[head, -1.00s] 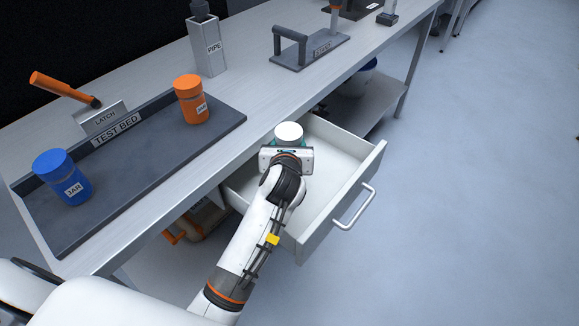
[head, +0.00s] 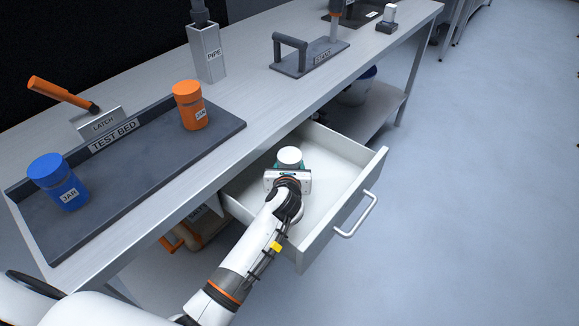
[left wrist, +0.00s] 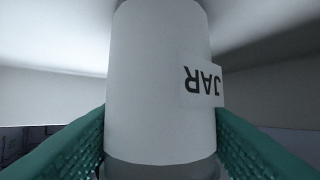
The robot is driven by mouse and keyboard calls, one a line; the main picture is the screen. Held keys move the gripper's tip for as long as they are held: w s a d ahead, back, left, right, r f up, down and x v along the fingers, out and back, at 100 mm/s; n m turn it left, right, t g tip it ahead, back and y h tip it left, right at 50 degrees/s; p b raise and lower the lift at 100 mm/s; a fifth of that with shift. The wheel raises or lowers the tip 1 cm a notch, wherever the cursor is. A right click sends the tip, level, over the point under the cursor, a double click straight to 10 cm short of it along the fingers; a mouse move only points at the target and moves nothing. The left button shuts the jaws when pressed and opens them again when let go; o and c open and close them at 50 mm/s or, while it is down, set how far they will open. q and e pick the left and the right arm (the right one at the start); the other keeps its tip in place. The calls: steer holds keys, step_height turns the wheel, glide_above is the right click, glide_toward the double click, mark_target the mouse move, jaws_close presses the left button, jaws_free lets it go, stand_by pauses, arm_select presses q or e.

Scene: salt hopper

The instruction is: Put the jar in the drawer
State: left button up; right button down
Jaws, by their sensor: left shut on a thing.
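A white jar (left wrist: 155,80) with a JAR label fills the middle of the left wrist view, between the two green fingers of my left gripper (left wrist: 160,150). In the head view the jar's white top (head: 289,156) shows just beyond my left gripper (head: 288,168), which is shut on it. The jar is inside the outline of the open white drawer (head: 345,222). I cannot tell whether its base touches the drawer floor. My right gripper is not in view.
A blue jar (head: 68,185) and an orange jar (head: 189,108) stand on the dark test bed tray (head: 140,165) on the bench. A pipe holder (head: 206,55), an orange-handled latch (head: 60,92) and a stand (head: 310,57) are also there. The floor at right is clear.

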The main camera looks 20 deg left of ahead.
arm_select(q)
steer(key=o, duration=0.7)
steer(key=shift+f, duration=0.2)
steer(key=o, duration=0.4)
steer(key=shift+r, duration=0.15)
steer(key=shift+s+d+r, duration=0.1)
steer(key=shift+s, duration=0.1)
steer(key=v, duration=1.1)
steer(key=shift+s+r+p, duration=0.15)
steer(key=shift+s+p, duration=0.1)
steer(key=shift+p, duration=0.2)
